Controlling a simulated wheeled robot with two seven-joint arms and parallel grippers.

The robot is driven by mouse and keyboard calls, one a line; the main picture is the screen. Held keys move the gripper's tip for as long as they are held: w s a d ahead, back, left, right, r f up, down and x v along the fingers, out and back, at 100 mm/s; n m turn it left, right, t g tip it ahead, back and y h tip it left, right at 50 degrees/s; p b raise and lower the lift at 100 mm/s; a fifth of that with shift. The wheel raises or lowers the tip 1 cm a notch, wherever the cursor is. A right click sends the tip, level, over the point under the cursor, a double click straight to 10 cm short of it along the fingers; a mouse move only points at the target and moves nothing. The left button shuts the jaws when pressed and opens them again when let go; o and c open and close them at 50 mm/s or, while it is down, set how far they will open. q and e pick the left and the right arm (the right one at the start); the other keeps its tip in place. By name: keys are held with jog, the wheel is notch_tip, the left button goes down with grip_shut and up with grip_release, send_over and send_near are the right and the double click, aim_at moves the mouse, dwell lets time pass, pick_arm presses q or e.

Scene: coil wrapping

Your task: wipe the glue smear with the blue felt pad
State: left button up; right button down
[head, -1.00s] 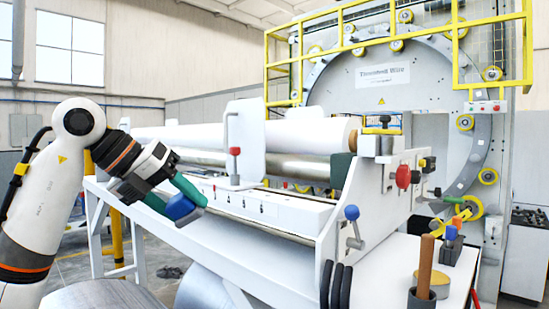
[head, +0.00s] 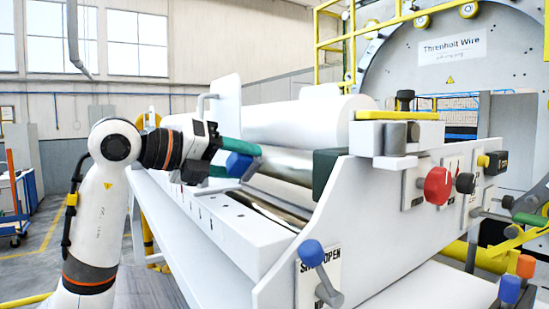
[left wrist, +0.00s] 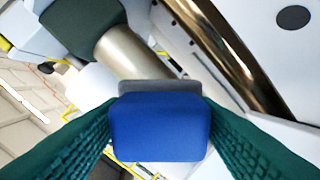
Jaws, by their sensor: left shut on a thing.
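My left gripper (head: 232,158), with green fingers, is shut on the blue felt pad (head: 240,166) and holds it beside the shiny metal roller (head: 285,165) of the white machine. In the left wrist view the blue pad (left wrist: 158,130), with a grey edge, sits between the two textured green fingers. A shiny, brownish metal bar or roller (left wrist: 225,50) runs diagonally behind it. I cannot tell whether the pad touches anything. I cannot make out the glue smear in either view. My right gripper is not in view.
A large white roll (head: 300,120) lies above the metal roller. A white side plate (head: 350,225) carries a blue-knobbed lever (head: 312,253) and a red knob (head: 437,186). A dark green block (head: 328,174) sits at the roller end. A yellow-railed ring machine stands behind.

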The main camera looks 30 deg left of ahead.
aim_at(253, 162)
pick_arm(q)
jog(key=shift+w+r, duration=0.1)
jog(key=shift+s+a, duration=0.1)
jog(key=shift+s, duration=0.1)
jog(key=shift+w+d, duration=0.2)
jog(key=shift+w, duration=0.05)
jog(key=x, duration=0.2)
jog(key=shift+w+d+p, duration=0.2)
jog(key=shift+w+p, duration=0.1)
jog(key=shift+w+d+f, duration=0.25)
jog(key=shift+w, duration=0.3)
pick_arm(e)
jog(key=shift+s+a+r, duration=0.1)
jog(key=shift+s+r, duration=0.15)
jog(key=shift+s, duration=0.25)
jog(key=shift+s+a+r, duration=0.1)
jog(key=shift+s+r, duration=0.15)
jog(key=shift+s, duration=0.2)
pick_arm(q)
jog(key=shift+p+x, duration=0.35)
jog(key=shift+x, duration=0.55)
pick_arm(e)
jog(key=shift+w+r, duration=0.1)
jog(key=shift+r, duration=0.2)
